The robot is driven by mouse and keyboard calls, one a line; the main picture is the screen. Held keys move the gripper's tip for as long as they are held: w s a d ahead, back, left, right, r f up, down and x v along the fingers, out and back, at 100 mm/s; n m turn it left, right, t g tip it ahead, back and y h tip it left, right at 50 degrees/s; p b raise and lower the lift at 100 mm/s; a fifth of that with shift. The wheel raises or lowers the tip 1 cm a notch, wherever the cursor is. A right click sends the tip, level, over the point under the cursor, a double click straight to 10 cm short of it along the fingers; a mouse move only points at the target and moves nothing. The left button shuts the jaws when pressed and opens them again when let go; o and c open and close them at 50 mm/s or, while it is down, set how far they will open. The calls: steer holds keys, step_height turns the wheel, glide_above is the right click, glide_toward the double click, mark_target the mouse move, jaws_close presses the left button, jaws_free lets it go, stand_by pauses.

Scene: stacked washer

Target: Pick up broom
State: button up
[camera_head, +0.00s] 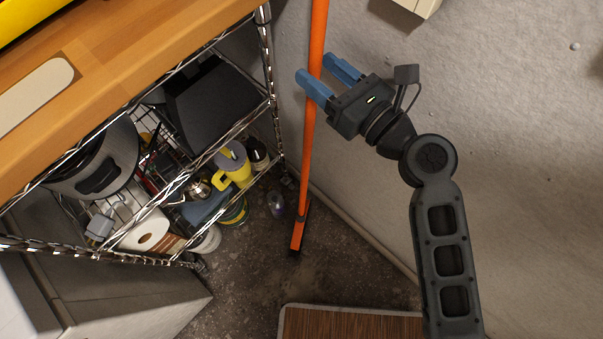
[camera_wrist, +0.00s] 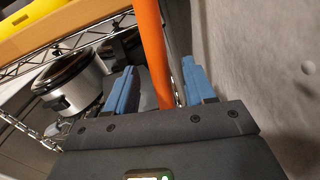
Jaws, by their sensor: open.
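The orange broom (camera_head: 309,130) stands nearly upright in the corner against the wall, its orange head (camera_head: 299,233) on the dark floor. My gripper (camera_head: 322,74) has blue fingers and is open at the upper part of the handle. In the wrist view the orange handle (camera_wrist: 152,50) runs down between the two blue fingers of my gripper (camera_wrist: 158,85). The fingers stand apart from each other on either side of it. I cannot tell whether either finger touches the handle.
A chrome wire shelf (camera_head: 272,100) with a wooden top (camera_head: 120,60) stands close on the left. It holds a cooker (camera_head: 105,160), a yellow mug (camera_head: 233,168) and other items. A plain wall (camera_head: 510,130) is on the right. A brown mat (camera_head: 350,325) lies in front.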

steer(key=shift+x, duration=1.15)
jaws_close()
